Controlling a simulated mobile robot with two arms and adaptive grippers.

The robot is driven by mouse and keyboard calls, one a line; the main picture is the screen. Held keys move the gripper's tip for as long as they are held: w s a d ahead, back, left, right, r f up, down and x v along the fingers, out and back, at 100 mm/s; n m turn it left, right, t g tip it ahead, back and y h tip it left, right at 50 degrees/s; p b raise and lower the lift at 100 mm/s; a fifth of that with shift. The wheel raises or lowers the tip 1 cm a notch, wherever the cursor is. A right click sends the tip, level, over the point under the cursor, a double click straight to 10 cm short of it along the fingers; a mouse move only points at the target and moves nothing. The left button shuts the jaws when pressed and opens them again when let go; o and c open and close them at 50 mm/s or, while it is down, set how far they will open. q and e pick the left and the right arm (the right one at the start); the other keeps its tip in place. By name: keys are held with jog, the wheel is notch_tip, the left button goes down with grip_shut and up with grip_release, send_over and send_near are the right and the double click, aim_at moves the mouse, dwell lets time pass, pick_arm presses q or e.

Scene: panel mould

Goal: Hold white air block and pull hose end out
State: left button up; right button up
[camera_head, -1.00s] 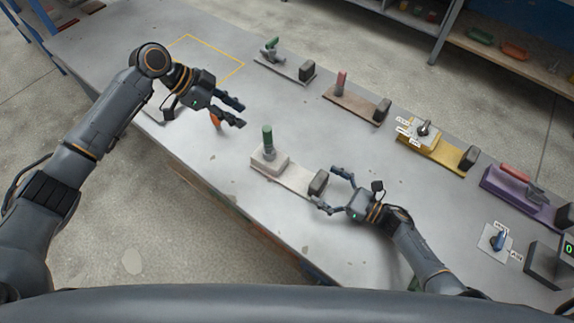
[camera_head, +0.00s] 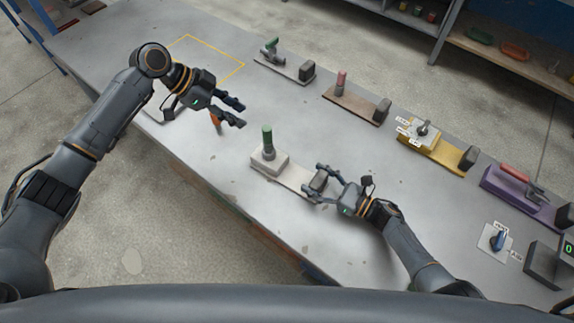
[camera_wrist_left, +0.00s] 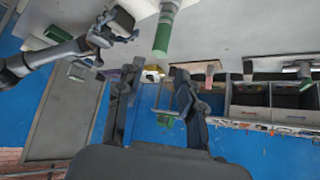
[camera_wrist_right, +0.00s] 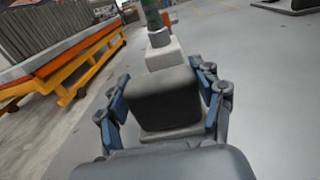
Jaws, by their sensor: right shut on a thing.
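The white air block (camera_head: 283,171) lies on the bench's near side as a pale plate with a raised white box at its left end. A green hose end (camera_head: 267,137) stands upright from a grey collar on that box; it also shows in the left wrist view (camera_wrist_left: 163,36). A dark grey block (camera_wrist_right: 165,98) sits at the plate's other end. My right gripper (camera_head: 318,182) is shut on this dark block, one finger on each side. My left gripper (camera_head: 241,113) is open and empty, above the bench to the upper left of the hose end, apart from it.
An orange piece (camera_head: 216,119) shows just below my left gripper. Behind stand a green-handled fixture (camera_head: 287,66), a red-handled one (camera_head: 352,103), a yellow one (camera_head: 432,150) and a purple one (camera_head: 512,193). A yellow outline (camera_head: 240,66) marks free bench space.

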dwell(0.4)
pick_arm(q)
jog(key=shift+o, duration=0.9)
jog(key=shift+f, duration=0.15)
jog(key=n+t+y, duration=0.8)
jog(key=n+t, duration=0.4)
jog(key=n, duration=0.4)
send_near(266, 134)
jog(key=x, duration=1)
jog(key=shift+w+d+f, duration=0.1)
jog(key=shift+w, duration=0.3)
grip_shut()
